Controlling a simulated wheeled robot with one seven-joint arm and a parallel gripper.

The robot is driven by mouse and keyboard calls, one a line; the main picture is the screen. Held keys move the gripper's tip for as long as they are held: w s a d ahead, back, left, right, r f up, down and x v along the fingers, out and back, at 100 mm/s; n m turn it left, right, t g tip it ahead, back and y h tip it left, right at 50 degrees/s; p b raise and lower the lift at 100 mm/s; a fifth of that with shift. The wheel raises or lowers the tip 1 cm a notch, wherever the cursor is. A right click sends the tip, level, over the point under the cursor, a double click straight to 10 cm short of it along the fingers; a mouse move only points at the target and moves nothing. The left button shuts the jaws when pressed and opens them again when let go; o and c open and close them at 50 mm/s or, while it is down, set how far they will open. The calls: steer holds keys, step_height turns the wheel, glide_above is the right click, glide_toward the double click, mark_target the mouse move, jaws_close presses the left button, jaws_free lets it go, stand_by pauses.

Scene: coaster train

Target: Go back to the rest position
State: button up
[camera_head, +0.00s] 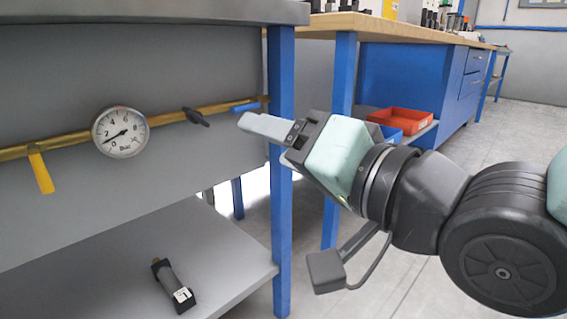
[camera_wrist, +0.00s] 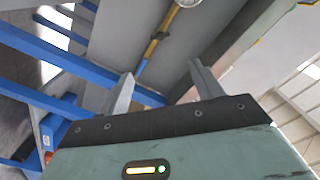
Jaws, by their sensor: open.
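My gripper (camera_head: 262,130) is in front of the blue bench post at the right end of the grey panel, pointing left. In the wrist view my gripper (camera_wrist: 160,90) shows two fingers apart with nothing between them. A brass pipe (camera_head: 75,141) runs along the panel, and it also shows beyond the fingers in the wrist view (camera_wrist: 153,45). A round pressure gauge (camera_head: 120,132) sits on the pipe. A yellow valve handle (camera_head: 41,172) hangs down at the left. A black handle (camera_head: 195,117) and a blue handle (camera_head: 246,106) are along the pipe to the right.
The bench's blue post (camera_head: 282,180) stands close to my gripper. A wooden-topped blue workbench (camera_head: 400,75) with a red bin (camera_head: 401,121) is behind. Open floor (camera_head: 400,285) lies at the lower right.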

stand_by(0.4)
steer(key=s+d+f+n+g+h+p, duration=0.1)
steer(key=d+f+n+g+h+p, duration=0.2)
steer(key=d+f+g+h+p, duration=0.35)
steer(key=s+d+r+n+g+h+p, duration=0.1)
steer(key=s+d+n+g+h+p, duration=0.4)
steer(key=s+d+p, duration=0.45)
step_height(320, 180, up, 38)
steer(key=d+m+h+p, duration=0.1)
steer(key=p, duration=3.6)
steer(key=shift+f+h, duration=0.25)
steer(key=shift+h, duration=0.1)
